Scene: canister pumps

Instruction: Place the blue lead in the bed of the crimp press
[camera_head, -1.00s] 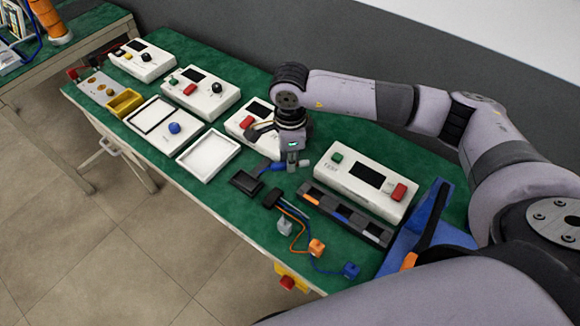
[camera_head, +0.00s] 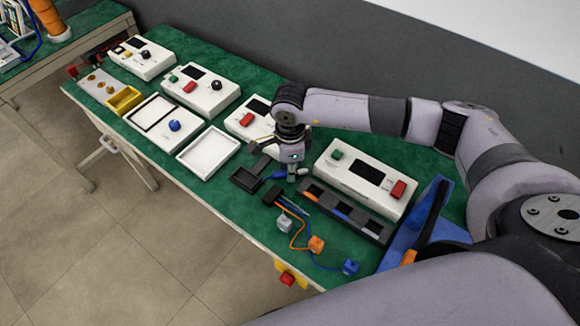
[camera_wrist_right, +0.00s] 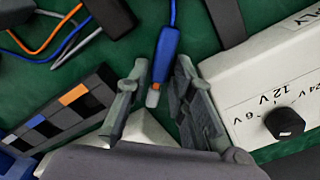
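The blue lead (camera_wrist_right: 165,52) shows in the right wrist view with a blue sleeve, a small orange band and a pale tip; its cable runs up out of frame. Its tip lies between the spread fingers of my right gripper (camera_wrist_right: 160,98), with gaps at both sides. In the head view my right gripper (camera_head: 296,176) is just right of the blue lead (camera_head: 278,175). A black low box with a flat dark piece (camera_head: 246,180), possibly the crimp press, lies left of the lead; I cannot tell for sure. My left gripper is out of view.
A white test box (camera_head: 350,185) and a black divided tray (camera_head: 375,229) stand right of the gripper. A black connector with wires (camera_head: 272,194) lies in front. A white tray (camera_head: 208,155) and several white boxes are left. A blue stand (camera_head: 432,215) is at right.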

